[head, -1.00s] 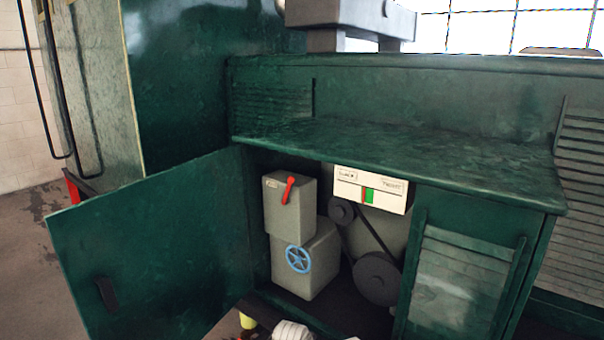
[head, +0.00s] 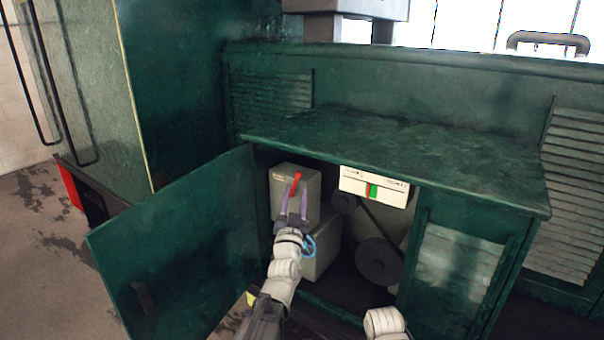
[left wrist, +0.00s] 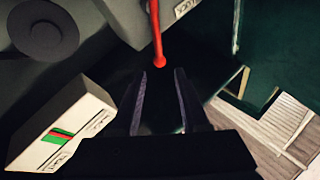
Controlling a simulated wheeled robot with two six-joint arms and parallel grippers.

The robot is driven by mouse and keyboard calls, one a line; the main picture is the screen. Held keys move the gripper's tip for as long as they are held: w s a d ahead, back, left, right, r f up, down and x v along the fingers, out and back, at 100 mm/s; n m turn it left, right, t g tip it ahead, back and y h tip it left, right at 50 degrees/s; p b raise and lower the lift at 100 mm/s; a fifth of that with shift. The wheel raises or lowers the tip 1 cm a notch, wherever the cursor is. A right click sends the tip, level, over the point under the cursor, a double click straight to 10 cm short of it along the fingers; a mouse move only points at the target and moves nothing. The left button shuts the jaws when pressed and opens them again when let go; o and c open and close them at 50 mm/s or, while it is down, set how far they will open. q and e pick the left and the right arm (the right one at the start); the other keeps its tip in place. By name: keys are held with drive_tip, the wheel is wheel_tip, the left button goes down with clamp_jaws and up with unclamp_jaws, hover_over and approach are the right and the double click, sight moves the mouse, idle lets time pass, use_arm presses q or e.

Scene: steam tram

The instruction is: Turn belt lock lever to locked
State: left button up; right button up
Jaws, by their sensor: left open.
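The red lever (head: 295,184) is mounted on the front of a grey box (head: 311,200) inside the open green cabinet. It stands nearly upright, leaning slightly right at the top. My left gripper (head: 293,200) is open in front of that box, its fingers pointing at the lever. In the left wrist view the lever (left wrist: 156,35) ends in a rounded knob just beyond and between the two open fingertips (left wrist: 161,78). I see no contact. The word on the box plate is partly cut off in the wrist view. My right gripper's fingers do not show.
A blue handwheel (head: 309,247) sits below the lever, partly behind my left gripper. A white gauge (head: 375,187) with a red and green mark and dark belt pulleys (head: 378,262) are to the right. The open cabinet door (head: 180,250) stands on the left; the worktop (head: 400,155) overhangs above.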

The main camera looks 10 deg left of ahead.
sight(298, 178)
use_arm(q)
drive_tip(key=p+x, duration=0.3)
drive_tip(key=x, duration=0.5)
drive_tip(key=shift+d+f, duration=0.1)
drive_tip(key=shift+f, duration=0.05)
drive_tip(key=shift+s, duration=0.1)
drive_tip(key=shift+c, duration=0.3)
clamp_jaws()
idle(0.8)
